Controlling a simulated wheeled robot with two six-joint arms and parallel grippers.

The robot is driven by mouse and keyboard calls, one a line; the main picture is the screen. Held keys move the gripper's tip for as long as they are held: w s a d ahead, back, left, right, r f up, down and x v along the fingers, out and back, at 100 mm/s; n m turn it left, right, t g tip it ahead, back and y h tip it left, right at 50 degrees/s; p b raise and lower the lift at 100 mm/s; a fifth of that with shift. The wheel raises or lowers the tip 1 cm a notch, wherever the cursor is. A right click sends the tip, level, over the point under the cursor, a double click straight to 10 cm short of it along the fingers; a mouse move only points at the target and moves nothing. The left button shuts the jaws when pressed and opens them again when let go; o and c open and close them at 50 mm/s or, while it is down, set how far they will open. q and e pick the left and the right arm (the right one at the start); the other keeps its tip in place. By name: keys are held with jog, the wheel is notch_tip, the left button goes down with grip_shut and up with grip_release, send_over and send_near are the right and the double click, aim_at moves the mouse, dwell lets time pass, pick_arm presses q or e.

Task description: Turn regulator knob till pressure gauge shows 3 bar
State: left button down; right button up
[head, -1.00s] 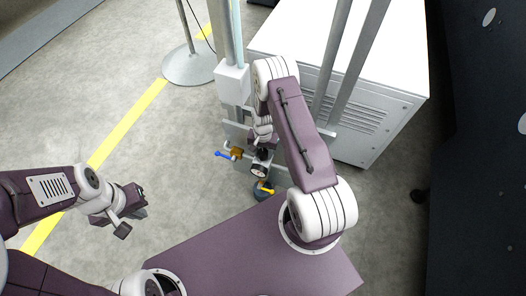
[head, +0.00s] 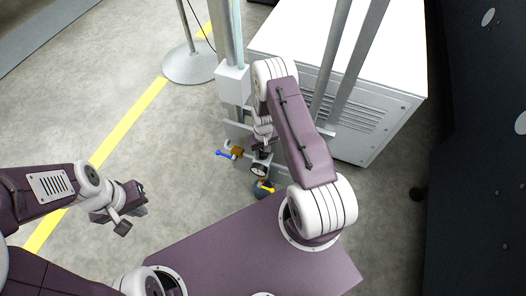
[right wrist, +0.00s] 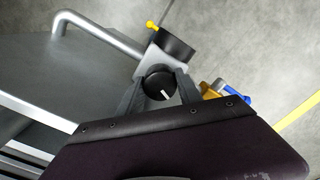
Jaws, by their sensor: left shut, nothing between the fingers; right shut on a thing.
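The black regulator knob (right wrist: 158,85) with a white mark shows in the right wrist view. The fingers of my right gripper (right wrist: 159,92) are on either side of it, shut on it. In the head view my right gripper (head: 262,150) is partly hidden by its own arm, just above the pressure gauge (head: 259,170). The gauge is small and round with a pale face; its reading is too small to tell. In the right wrist view its face cannot be seen. My left gripper (head: 137,200) is shut and empty over open floor at the left.
A brass valve with a blue lever (head: 223,154) sits left of the gauge. A yellow lever (head: 267,188) is just below it. A white-topped cabinet (head: 385,70) stands behind, with grey posts before it. The floor at left is clear around a round stand base (head: 188,66).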

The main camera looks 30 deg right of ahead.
dwell(0.5)
jog(key=o, duration=1.4)
jog(key=shift+c, duration=0.2)
jog(key=shift+w, duration=0.1)
